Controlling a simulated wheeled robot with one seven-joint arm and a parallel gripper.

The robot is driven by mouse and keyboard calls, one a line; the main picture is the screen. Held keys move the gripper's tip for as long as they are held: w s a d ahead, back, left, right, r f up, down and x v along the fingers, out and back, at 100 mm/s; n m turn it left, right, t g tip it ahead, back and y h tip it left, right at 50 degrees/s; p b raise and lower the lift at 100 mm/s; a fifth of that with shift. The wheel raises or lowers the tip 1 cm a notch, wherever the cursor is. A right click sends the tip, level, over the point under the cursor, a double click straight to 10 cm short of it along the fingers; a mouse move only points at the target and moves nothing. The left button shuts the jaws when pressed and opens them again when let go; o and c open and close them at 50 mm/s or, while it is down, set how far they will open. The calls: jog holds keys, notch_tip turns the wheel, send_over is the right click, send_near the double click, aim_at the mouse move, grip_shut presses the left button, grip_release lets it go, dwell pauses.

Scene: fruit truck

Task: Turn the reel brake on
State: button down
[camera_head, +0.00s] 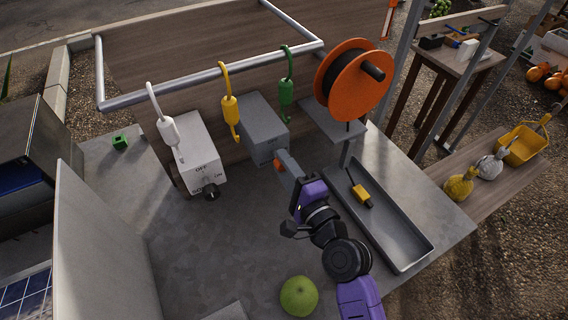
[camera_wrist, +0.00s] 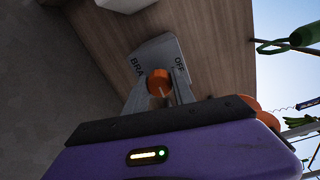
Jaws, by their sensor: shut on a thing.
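The reel brake is a grey box (camera_head: 258,122) on the worktop against the wooden back panel. In the wrist view its grey face (camera_wrist: 152,54) carries lettering that reads "BRA", partly cut off, and "OFF". An orange knob or lever end (camera_wrist: 157,82) stands out from that face. It also shows as a small orange spot (camera_head: 277,163) at the fingertips in the head view. My gripper (camera_head: 282,160) is shut on the orange knob, with one finger on each side. The fingers (camera_wrist: 160,96) cover part of the knob and of the lettering. An orange reel (camera_head: 350,100) stands right of the box.
A white box (camera_head: 200,150) marked OFF with a black knob stands to the left. White, yellow (camera_head: 230,108) and green (camera_head: 286,92) hooked items hang from a metal rail above. A grey tray (camera_head: 400,250) holding a yellow item lies right; a green fruit (camera_head: 299,296) lies in front.

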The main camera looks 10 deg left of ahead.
jog(key=c, duration=1.1)
grip_release()
jog(key=shift+o, duration=0.2)
jog(key=b+v, duration=0.2)
jog(key=v, duration=0.5)
jog(key=shift+s+d, duration=0.25)
jog(key=shift+s, duration=0.05)
jog(key=s+d+n+t+h, duration=0.3)
jog(key=s+d+n+h, duration=0.35)
jog(key=s+d, duration=0.4)
jog(key=s+d+n+g+h, duration=0.1)
jog(key=s+d+n, duration=0.1)
jog(key=s, duration=0.5)
jog(key=s+d+f+n+g+h+b, duration=0.1)
jog(key=s+d, duration=0.3)
jog(key=s, duration=0.4)
jog(key=s+d+f+n+g+h, duration=0.1)
jog(key=s+d+n, duration=0.2)
jog(key=s, duration=0.5)
jog(key=shift+d+n, duration=0.35)
jog(key=shift+d, duration=0.05)
